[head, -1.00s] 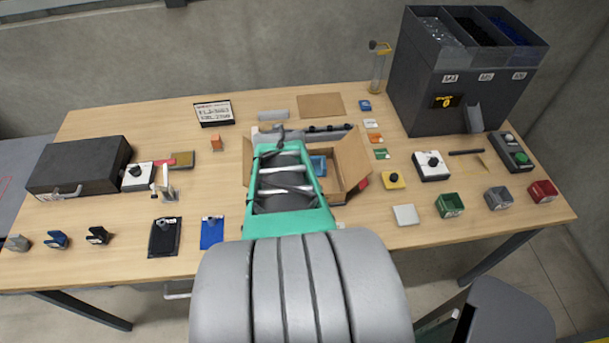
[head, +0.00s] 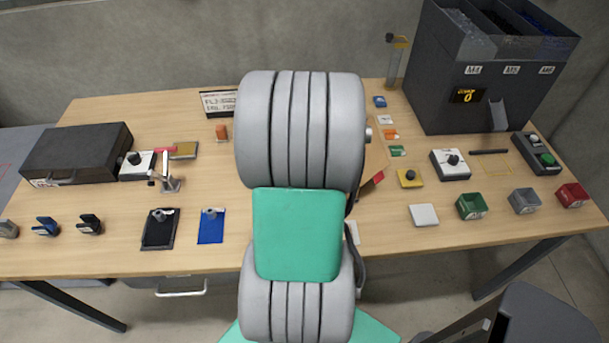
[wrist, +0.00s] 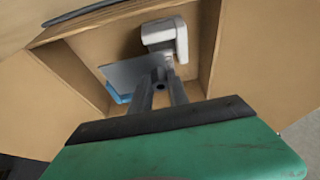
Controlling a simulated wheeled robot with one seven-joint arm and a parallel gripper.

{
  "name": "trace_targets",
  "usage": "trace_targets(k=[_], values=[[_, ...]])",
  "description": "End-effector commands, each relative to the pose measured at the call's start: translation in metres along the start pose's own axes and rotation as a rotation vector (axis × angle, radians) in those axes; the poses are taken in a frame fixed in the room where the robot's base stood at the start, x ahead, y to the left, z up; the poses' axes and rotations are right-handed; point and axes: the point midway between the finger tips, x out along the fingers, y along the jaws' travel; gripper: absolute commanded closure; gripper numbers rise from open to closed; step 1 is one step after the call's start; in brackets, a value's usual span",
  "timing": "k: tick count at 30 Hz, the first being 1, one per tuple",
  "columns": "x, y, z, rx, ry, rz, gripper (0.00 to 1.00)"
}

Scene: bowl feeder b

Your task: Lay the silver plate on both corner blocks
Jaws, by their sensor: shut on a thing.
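In the wrist view my gripper (wrist: 161,76) points down into an open cardboard box and is shut on a flat silver plate (wrist: 122,72). The plate sticks out to the left of the fingertips and looks tilted. A pale grey block (wrist: 163,34), which may be one of the corner blocks, stands by the box wall just beyond the fingertips. A blue piece (wrist: 116,96) shows partly under the plate's left edge. I cannot make out a second corner block for certain, or whether the plate touches anything. In the head view my arm hides the gripper, plate and blocks.
The cardboard box (wrist: 205,50) has walls close around my gripper and open flaps. One flap (head: 376,158) shows right of my arm in the head view. A yellow button box (head: 410,178) and a white square (head: 424,215) lie further right. A dark bin feeder (head: 450,95) stands behind.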

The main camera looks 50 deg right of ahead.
Motion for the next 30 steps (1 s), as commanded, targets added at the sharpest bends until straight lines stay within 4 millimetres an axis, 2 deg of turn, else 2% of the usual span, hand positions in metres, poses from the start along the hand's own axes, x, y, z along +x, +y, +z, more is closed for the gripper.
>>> trace_targets(k=[1,4,15,16,19,26,30], values=[[0.015,0.001,0.003,0.0,-0.002,0.0,1.0],[0.032,0.0,0.012,0.0,-0.002,0.0,1.0],[0.035,0.0,0.013,0.0,-0.001,0.0,1.0],[0.035,0.0,0.013,0.0,-0.001,0.0,0.78],[0.034,0.0,0.013,0.0,-0.001,0.0,0.7],[0.033,0.0,0.012,0.0,-0.001,0.0,0.7],[0.023,0.0,0.01,0.0,0.004,0.001,0.7]])
